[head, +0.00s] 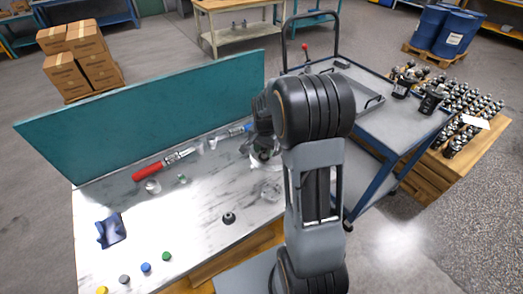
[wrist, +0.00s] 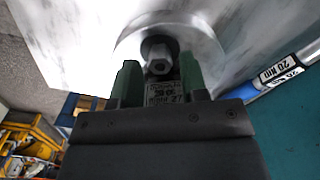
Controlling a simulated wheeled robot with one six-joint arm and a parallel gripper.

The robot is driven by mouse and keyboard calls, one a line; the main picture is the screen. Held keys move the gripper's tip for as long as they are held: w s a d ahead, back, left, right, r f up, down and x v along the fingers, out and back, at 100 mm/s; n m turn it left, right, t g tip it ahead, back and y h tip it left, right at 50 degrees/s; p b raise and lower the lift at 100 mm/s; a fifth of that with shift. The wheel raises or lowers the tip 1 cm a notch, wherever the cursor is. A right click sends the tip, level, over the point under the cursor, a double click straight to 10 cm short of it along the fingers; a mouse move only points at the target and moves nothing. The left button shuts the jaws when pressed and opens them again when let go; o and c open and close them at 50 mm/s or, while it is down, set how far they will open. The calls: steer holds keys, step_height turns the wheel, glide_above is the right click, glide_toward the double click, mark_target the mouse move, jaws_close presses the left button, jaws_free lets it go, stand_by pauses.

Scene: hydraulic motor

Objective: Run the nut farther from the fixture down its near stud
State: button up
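My gripper (wrist: 160,80) points down at the bench, its two green fingers apart. A grey hexagonal piece on a dark round base (wrist: 158,58), which looks like a nut on a stud, shows between and just beyond the fingertips. I cannot tell whether the fingers touch it. A small printed plate (wrist: 163,92) shows between the fingers, below the hex piece. In the head view my gripper (head: 263,152) is mostly hidden by my arm. A pale, shiny fixture-like part (head: 270,188) lies beside it, partly covered. I cannot make out both nuts.
The marble-look bench (head: 200,225) has a teal back panel (head: 150,125) close behind my gripper. A blue cart (head: 390,125) stands right.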

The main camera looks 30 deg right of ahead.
steer(key=c, duration=0.6)
steer(key=shift+c, duration=0.5)
steer(key=m, duration=0.4)
steer(key=o, duration=0.7)
steer(key=shift+c, duration=0.2)
steer(key=n, duration=0.3)
steer(key=shift+n, duration=0.4)
steer(key=n, duration=0.5)
steer(key=shift+s, duration=0.1)
